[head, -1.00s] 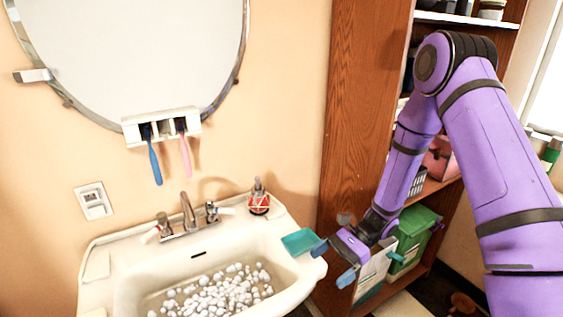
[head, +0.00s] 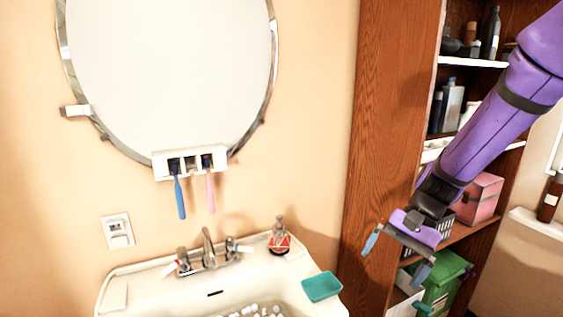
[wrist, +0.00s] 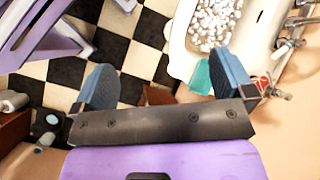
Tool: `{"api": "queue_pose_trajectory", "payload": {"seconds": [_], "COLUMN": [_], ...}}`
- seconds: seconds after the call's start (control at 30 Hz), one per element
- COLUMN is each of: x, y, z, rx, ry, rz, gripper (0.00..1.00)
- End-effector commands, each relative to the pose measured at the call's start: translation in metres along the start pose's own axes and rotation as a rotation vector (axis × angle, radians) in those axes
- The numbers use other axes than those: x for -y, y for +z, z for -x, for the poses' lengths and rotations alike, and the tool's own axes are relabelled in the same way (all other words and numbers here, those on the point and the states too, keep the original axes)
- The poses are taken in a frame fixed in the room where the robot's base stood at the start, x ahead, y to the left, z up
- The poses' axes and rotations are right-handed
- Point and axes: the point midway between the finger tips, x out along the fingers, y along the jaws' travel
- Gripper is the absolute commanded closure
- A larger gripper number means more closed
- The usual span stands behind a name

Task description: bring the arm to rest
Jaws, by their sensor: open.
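My gripper (head: 396,257) is open and empty. In the head view it hangs at the lower right, in front of the shelf unit and to the right of the basin. My purple arm reaches in from the upper right of the head view. Nothing is held.
The basin (head: 150,290) holds white pebbles and has a teal dish (head: 321,287) on its right rim. A wooden shelf unit (head: 385,120) with bottles, a pink box (head: 483,197) and a green bin (head: 445,280) stands close behind the arm. Checkered floor (wrist: 140,60) lies below.

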Motion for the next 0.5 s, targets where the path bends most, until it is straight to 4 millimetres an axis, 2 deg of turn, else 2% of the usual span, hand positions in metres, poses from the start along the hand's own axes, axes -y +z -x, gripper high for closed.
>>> {"api": "queue_pose_trajectory", "payload": {"seconds": [0.1, 0.5], "x": [-0.004, -0.024], "y": [0.017, 0.070], "z": [0.018, 0.069], "rx": [-0.074, -0.320], "ry": [0.026, 0.124], "rz": [0.066, 0.264], "gripper": [0.00, 0.00]}}
